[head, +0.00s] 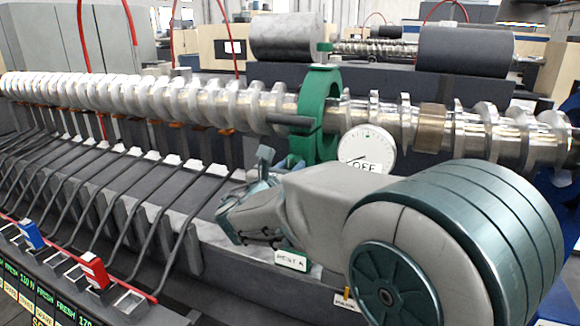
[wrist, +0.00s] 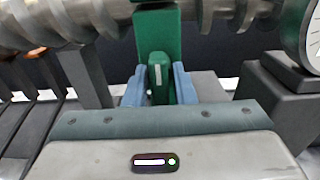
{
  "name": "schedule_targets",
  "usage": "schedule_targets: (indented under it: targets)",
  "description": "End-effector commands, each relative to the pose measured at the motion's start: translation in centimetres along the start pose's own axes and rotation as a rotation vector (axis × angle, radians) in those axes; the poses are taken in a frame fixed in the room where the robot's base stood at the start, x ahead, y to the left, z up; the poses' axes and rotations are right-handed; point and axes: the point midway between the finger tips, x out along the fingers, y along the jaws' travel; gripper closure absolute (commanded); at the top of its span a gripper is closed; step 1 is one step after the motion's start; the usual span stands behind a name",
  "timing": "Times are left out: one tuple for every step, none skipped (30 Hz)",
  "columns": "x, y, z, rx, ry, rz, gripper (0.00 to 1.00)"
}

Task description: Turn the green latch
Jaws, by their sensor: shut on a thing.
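A green clamp ring (head: 329,85) stands around the twin metal screw shafts in the head view, with a dark grey bar sticking out to its left. In the wrist view its green base (wrist: 158,30) rises behind a small upright green latch (wrist: 157,70). My gripper (wrist: 158,88) has its blue fingers on either side of this latch and is shut on it. In the head view my gripper (head: 264,165) is below and left of the ring, and my arm hides the latch there.
A white round dial (head: 368,149) marked OFF is right of the ring. A row of dark bent rods (head: 110,190) lies at the left. Red (head: 93,270) and blue (head: 31,235) blocks sit on the front rail. Two grey rollers stand behind the shafts.

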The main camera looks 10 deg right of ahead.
Motion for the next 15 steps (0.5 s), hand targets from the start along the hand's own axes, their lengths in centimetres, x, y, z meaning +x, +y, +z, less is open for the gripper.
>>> schedule_targets:
  targets:
    - [-0.05,0.14,0.29,0.001,-0.006,0.003,0.99]
    - [-0.05,0.14,0.29,0.001,-0.006,0.004,0.99]
    - [-0.05,0.14,0.29,0.001,-0.006,0.004,0.99]
    - [-0.05,0.14,0.29,0.001,-0.006,0.004,0.99]
    - [-0.05,0.14,0.30,0.001,-0.006,0.004,0.99]
    - [-0.05,0.14,0.30,0.001,-0.006,0.004,0.99]
    - [-0.05,0.14,0.31,0.001,-0.006,0.004,0.99]
    - [-0.05,0.15,0.31,0.001,-0.006,0.004,0.99]
    - [-0.05,0.15,0.31,0.002,-0.006,0.004,0.71]
    - [-0.05,0.15,0.30,0.001,-0.006,0.004,0.64]
    - [-0.05,0.14,0.29,0.001,-0.006,0.003,0.64]
    - [-0.04,0.11,0.26,0.001,-0.005,0.003,0.64]
    - [-0.03,0.10,0.23,0.001,-0.005,0.003,0.64]
    - [-0.01,0.07,0.22,0.001,-0.004,0.002,0.64]
    - [0.00,0.04,0.19,0.001,-0.004,0.001,0.64]
